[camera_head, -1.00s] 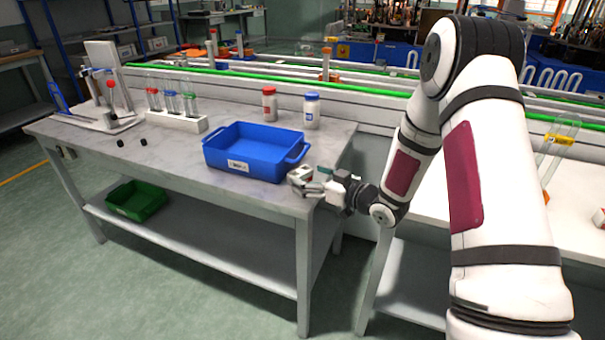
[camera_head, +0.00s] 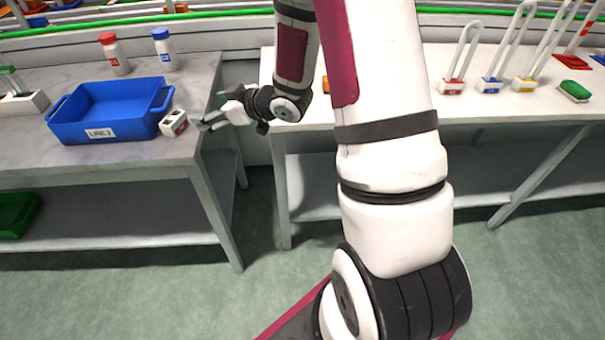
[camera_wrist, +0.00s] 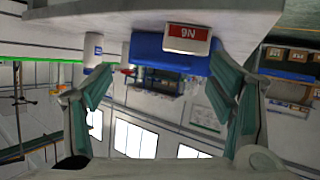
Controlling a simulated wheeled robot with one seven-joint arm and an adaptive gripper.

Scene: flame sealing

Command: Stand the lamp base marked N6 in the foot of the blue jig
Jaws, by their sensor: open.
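The lamp base marked N6 (camera_wrist: 187,38) is a small white block with a red label. It shows upside down near the top of the wrist view. In the head view the small white base with red marks (camera_head: 174,123) sits on the grey table, at the right of the blue bin. My gripper (camera_head: 204,125) is at the table's right edge, just right of the base, apart from it or nearly touching. In the wrist view my gripper (camera_wrist: 160,75) has its fingers spread, with nothing between them.
The blue bin (camera_head: 107,132) labelled LINE 2 stands left of the base. Red-capped (camera_head: 115,55) and blue-capped (camera_head: 165,50) bottles stand behind. A gap separates the grey table from the white bench (camera_head: 370,105), where several U-shaped tubes on coloured bases (camera_head: 489,86) stand.

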